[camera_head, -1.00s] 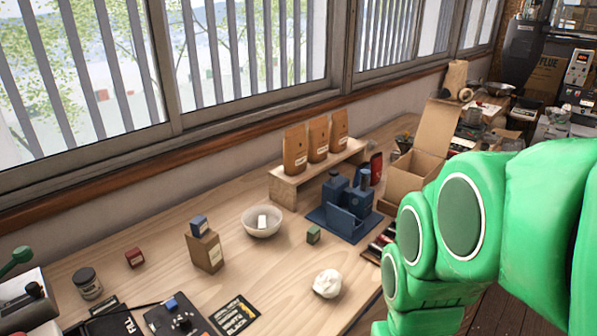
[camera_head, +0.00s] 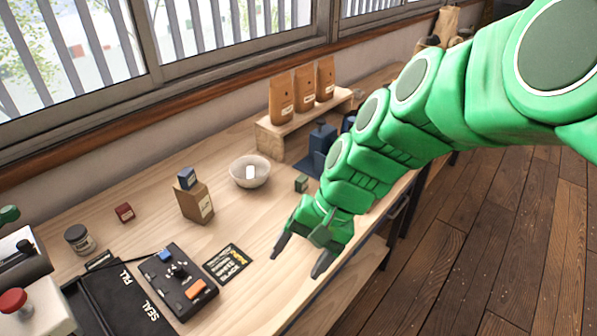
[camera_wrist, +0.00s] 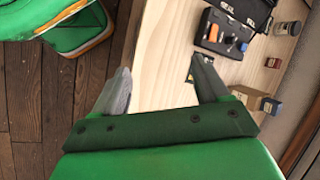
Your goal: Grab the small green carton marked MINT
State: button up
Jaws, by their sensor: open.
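The small green carton (camera_head: 301,184) stands on the wooden counter, just right of the white bowl and left of my forearm. It is too small to read any marking on it. My gripper (camera_head: 298,262) is open and empty, with its fingers pointing down near the front edge of the counter, nearer to the camera than the carton and apart from it. In the wrist view my open gripper (camera_wrist: 162,66) has bare counter between its fingers. I cannot see the green carton in that view.
A white bowl (camera_head: 250,172), a brown box (camera_head: 196,203) with a blue carton (camera_head: 187,178) on top, and a red carton (camera_head: 124,212) stand on the counter. A control box (camera_head: 178,280) and a black card (camera_head: 228,263) lie in front. My arm partly hides the blue rack (camera_head: 318,150).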

jog(key=w+a+m+t+y, duration=0.1)
jog(key=w+a+m+y, duration=0.3)
jog(key=w, duration=0.7)
jog(key=m+t+y, duration=0.3)
jog(key=m+t, duration=0.3)
jog(key=m, duration=0.6)
send_over(305, 180)
jog(key=s+a, duration=0.4)
jog(key=s, duration=0.7)
notch_tip(305, 180, down, 7)
jog(key=w+d+f+m+t, duration=0.1)
jog(key=w+d+f+m, duration=0.1)
jog(key=f, duration=0.1)
jog(key=w+d+f+m+t+h, duration=0.1)
jog(key=w+d+f+m, duration=0.1)
jog(key=d+f, duration=0.1)
jog(key=w+d+f+m+t+h, duration=0.1)
jog(key=w+d+f+m, duration=0.1)
jog(key=w+d+f, duration=0.1)
jog(key=shift+d+m, duration=0.25)
jog(key=shift+m, duration=0.15)
jog(key=shift+x, duration=3.85)
jog(key=shift+w+d, duration=0.15)
jog(key=shift+w, duration=0.05)
jog(key=c, duration=1)
jog(key=shift+c, duration=0.2)
